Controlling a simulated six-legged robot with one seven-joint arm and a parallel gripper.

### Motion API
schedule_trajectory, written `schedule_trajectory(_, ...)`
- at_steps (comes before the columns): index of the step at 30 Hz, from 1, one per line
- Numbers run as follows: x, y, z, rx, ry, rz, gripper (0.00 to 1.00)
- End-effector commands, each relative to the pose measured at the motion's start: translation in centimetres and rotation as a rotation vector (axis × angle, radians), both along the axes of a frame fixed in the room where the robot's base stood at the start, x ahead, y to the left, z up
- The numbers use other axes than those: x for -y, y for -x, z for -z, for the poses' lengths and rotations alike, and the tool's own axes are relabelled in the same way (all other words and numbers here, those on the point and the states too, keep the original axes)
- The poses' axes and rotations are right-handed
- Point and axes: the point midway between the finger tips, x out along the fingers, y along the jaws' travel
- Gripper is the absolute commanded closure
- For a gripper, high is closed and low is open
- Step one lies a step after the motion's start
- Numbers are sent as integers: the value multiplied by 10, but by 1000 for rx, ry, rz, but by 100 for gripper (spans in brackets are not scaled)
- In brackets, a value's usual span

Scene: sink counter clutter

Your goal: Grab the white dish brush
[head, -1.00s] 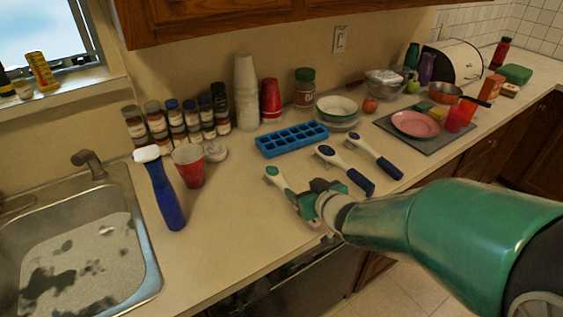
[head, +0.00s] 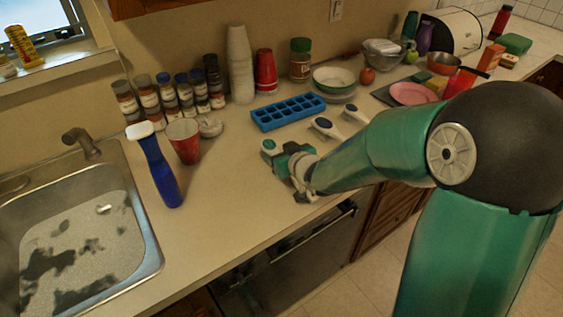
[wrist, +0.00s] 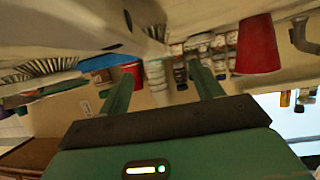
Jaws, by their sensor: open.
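Grey bristles (wrist: 154,33) show just beyond the gap. Whether a finger touches the brush cannot be told.
Two more brushes with white heads (head: 325,126) (head: 354,112) lie to the right, partly behind my arm. A blue ice tray (head: 288,112) lies behind. The counter's front edge is close.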

Motion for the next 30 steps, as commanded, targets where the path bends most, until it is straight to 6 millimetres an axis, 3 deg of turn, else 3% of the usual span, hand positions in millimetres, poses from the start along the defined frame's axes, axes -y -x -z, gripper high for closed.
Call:
schedule_trajectory(9,-19,-36,16,-1,-1,-1,35)
schedule_trajectory(17,-19,-38,17,0,-1,0,35)
schedule_trajectory(25,-19,-38,17,0,-1,0,84)
schedule_trajectory(30,-19,-38,17,0,-1,0,84)
